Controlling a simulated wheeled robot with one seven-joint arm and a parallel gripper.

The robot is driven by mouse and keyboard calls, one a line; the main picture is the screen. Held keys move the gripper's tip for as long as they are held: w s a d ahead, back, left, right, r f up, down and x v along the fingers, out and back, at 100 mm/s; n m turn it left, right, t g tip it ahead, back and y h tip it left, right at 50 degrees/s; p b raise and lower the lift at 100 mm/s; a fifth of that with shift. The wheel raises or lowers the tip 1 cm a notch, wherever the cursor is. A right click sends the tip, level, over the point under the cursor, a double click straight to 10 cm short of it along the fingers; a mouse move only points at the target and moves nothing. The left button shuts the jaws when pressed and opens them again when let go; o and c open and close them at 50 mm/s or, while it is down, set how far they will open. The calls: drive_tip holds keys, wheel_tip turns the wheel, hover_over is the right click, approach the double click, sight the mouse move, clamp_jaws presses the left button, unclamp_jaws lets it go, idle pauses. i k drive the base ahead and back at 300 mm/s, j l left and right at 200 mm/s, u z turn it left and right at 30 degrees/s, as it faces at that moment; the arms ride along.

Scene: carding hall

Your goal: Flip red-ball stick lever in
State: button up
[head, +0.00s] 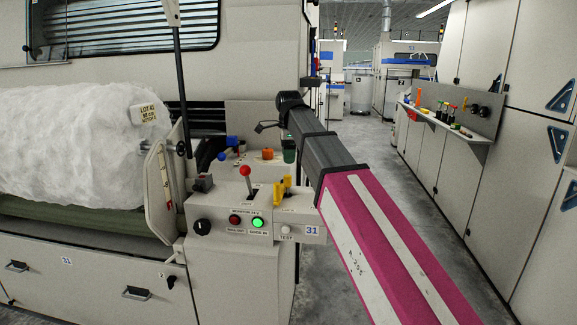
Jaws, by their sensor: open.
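The red-ball stick lever (245,171) stands on the pale control panel (230,222) of the machine at centre left. Its red ball is at the top of a short thin stem, which rises from a slot with a small label below it. The stem looks nearly upright, with a slight lean to the left. My gripper (285,105) is at the far end of my magenta and dark grey arm, above and to the right of the lever. It is apart from the lever and holds nothing that I can see. Its fingers are small and hard to make out.
The panel also has a black knob (202,227), a red button (235,220), a lit green button (257,223) and yellow levers (281,191). A white fibre roll (70,145) lies at left. A shelf (445,122) juts out at right. The aisle floor (370,150) is clear.

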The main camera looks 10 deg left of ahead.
sight(244, 171)
drive_tip(key=k, duration=1)
